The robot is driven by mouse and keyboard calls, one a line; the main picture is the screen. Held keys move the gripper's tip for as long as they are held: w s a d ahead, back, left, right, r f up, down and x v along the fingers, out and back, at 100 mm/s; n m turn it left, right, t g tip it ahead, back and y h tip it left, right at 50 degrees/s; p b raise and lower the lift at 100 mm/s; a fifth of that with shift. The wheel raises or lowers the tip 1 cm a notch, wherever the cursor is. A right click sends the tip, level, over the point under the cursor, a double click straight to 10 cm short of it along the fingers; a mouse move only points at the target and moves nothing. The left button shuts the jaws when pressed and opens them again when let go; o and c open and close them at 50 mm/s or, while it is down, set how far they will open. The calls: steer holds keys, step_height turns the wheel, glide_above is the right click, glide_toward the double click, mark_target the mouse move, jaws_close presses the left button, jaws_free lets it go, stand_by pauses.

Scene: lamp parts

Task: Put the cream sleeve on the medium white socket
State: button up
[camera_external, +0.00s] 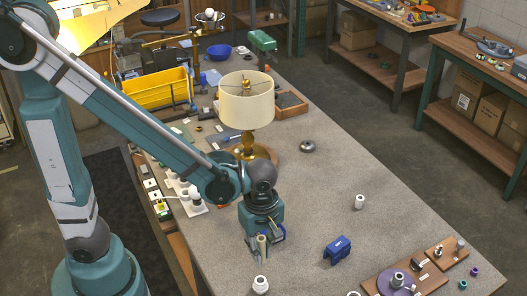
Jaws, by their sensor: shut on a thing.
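My gripper (264,241) is low over the front left part of the grey worktable, pointing down. It is shut on an upright, narrow cream sleeve (262,246), whose lower end is at or near the tabletop; I cannot tell if it touches. White socket-like pieces stand apart on the table: one (261,285) at the front edge of the picture, just below my gripper, one (360,202) further right, and one (354,294) cut off by the bottom edge. I cannot tell for sure which is the medium socket.
A blue block-like tool (337,249) lies to the right of my gripper. A wooden board with a purple disc (397,281) is at lower right. A lamp with a cream shade (247,100) stands behind my gripper. The tabletop between the blue tool and the metal dome (308,146) is mostly clear.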

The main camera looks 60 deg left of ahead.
steer(key=shift+s, duration=0.15)
steer(key=shift+f, duration=0.1)
glide_toward(261, 286)
steer(key=shift+w+a+f+b, duration=0.2)
steer(key=shift+a, duration=0.25)
steer(key=shift+w+a+f+b, duration=0.15)
steer(key=shift+a, duration=0.25)
steer(key=shift+f, duration=0.1)
steer(key=shift+f+b, duration=0.3)
steer(key=shift+f, duration=1.7)
steer(key=shift+f+b, duration=0.35)
steer(key=shift+b, duration=0.05)
steer(key=o, duration=0.8)
